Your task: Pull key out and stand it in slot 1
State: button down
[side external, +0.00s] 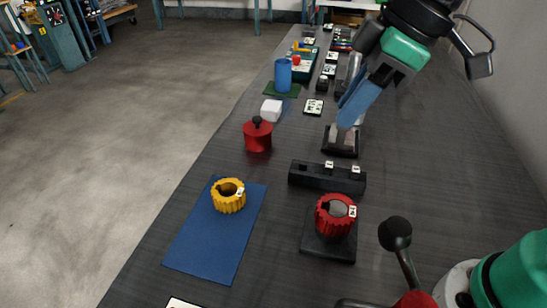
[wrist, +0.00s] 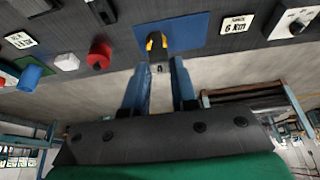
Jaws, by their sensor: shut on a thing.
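My gripper (side external: 347,122) has two blue fingers and hangs over a black base with grey parts (side external: 341,142). In the wrist view, a small dark piece with a pale mark (wrist: 159,68) sits between the fingertips; I take it for the key. Its outline is mostly hidden in the side view, and I cannot tell whether it still touches the base. A long black block (side external: 310,180) with small white labels on top lies in front of the gripper, towards the camera. I cannot read which label is slot 1.
A red toothed ring (side external: 325,222) stands on a black plate nearer the camera. A yellow toothed ring (side external: 228,204) rests on a blue mat (side external: 205,250). A red lidded pot (side external: 257,138), white block (side external: 271,110) and blue cup (side external: 283,75) line the left edge.

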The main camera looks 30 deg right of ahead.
notch_tip(320, 180, down, 9)
dwell(1.1)
jog(key=w+d+r, duration=0.5)
jog(key=w+r, duration=0.5)
jog(key=w, duration=0.2)
notch_tip(320, 180, down, 20)
jog(key=shift+w+a+r, duration=0.1)
jog(key=shift+r, duration=0.05)
jog(key=c, duration=0.7)
grip_release()
